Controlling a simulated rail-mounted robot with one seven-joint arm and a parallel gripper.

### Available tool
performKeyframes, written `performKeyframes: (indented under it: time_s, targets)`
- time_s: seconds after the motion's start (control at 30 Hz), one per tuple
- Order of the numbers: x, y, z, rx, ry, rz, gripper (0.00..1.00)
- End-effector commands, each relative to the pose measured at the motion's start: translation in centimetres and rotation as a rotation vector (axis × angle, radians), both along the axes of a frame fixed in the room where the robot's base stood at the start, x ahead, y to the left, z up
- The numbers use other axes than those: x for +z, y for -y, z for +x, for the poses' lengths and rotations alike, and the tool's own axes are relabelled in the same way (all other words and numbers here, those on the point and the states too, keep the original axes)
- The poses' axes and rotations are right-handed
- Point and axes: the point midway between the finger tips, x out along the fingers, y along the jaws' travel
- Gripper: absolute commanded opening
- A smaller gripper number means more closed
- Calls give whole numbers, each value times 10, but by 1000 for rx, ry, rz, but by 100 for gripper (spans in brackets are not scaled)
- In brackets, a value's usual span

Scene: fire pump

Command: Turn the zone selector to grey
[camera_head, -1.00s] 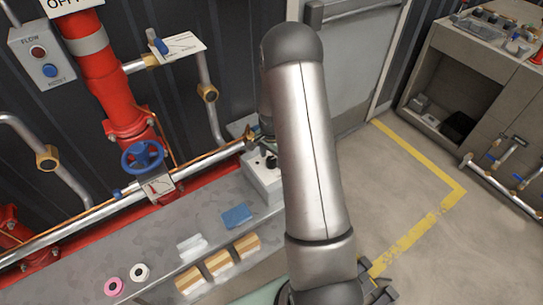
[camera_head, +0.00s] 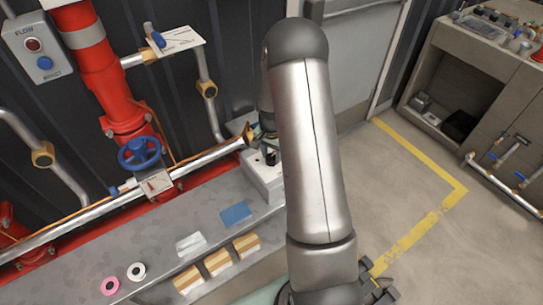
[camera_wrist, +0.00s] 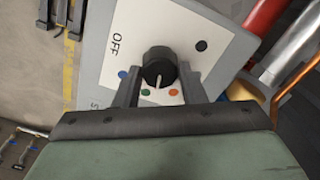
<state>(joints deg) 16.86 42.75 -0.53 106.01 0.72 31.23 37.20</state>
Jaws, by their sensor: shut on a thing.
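The zone selector is a round black knob (camera_wrist: 160,64) with a white pointer line, on a white plate (camera_wrist: 185,22) in the wrist view. The pointer aims down the picture, between a green dot (camera_wrist: 145,92) and an orange dot (camera_wrist: 173,92). A blue dot (camera_wrist: 122,74) lies left of the knob and a dark, grey-to-black dot (camera_wrist: 201,46) upper right. "OFF" is printed upper left. My gripper (camera_wrist: 160,80) has one finger on each side of the knob and is shut on it. In the head view, the selector box (camera_head: 262,183) is partly hidden by my arm.
Open floor (camera_head: 405,200) lies to the right.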

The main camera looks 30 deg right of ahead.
Motion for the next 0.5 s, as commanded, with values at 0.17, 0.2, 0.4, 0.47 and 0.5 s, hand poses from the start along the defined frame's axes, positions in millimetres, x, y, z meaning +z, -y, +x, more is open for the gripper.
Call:
performKeyframes:
  time_s: [0.17, 0.2, 0.4, 0.47, 0.5]
  targets:
    - [-3, 0, 1, 165, 2, -1, 14]
    - [-3, 0, 1, 203, 1, 0, 14]
    - [-2, 0, 1, 395, 2, -1, 14]
    - [-2, 0, 1, 451, 1, 0, 14]
    - [-2, 0, 1, 489, 1, 0, 14]
